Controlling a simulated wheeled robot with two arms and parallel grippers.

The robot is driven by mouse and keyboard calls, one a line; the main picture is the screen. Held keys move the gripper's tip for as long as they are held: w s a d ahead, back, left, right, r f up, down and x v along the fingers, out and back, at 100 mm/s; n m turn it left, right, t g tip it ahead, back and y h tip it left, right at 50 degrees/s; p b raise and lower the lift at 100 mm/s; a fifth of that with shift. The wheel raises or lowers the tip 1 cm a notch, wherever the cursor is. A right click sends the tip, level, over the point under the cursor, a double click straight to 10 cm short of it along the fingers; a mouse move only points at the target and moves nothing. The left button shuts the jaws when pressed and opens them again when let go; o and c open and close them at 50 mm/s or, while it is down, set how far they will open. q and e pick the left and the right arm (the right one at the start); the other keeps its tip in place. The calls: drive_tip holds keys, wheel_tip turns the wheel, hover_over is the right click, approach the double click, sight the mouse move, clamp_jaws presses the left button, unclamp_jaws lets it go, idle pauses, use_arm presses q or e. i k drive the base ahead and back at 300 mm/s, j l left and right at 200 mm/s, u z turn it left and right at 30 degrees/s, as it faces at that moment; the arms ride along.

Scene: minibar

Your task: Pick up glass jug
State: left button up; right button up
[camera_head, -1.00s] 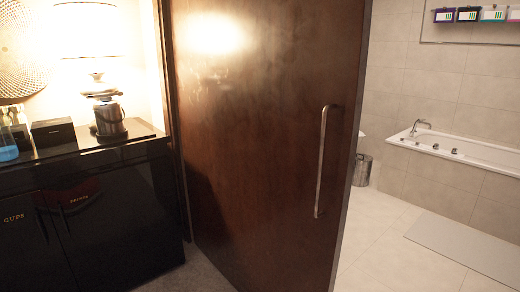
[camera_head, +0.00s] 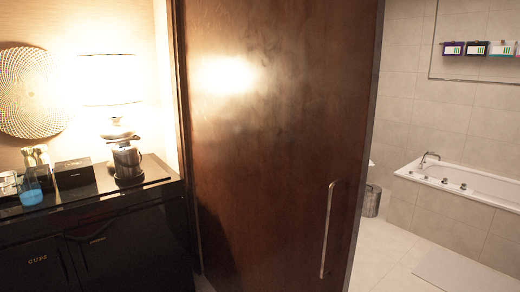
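I cannot clearly make out a glass jug. A small blue, see-through vessel (camera_head: 31,190) stands at the left end of the black counter; it is too small to tell if it is a jug. A shiny silver container (camera_head: 126,159) stands upright near the counter's right end, below the lamp. Neither of my grippers shows in the head view.
The black cabinet (camera_head: 125,250) bears a black box (camera_head: 73,173), small bottles (camera_head: 36,156) and a lit lamp (camera_head: 110,80). A brown door (camera_head: 270,150) with a long handle (camera_head: 328,230) stands mid-view. Tiled floor and a bathtub (camera_head: 460,180) lie to the right.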

sight(29, 192)
drive_tip(key=u, duration=1.5)
drive_tip(key=i, duration=0.3)
drive_tip(key=l+u, duration=0.05)
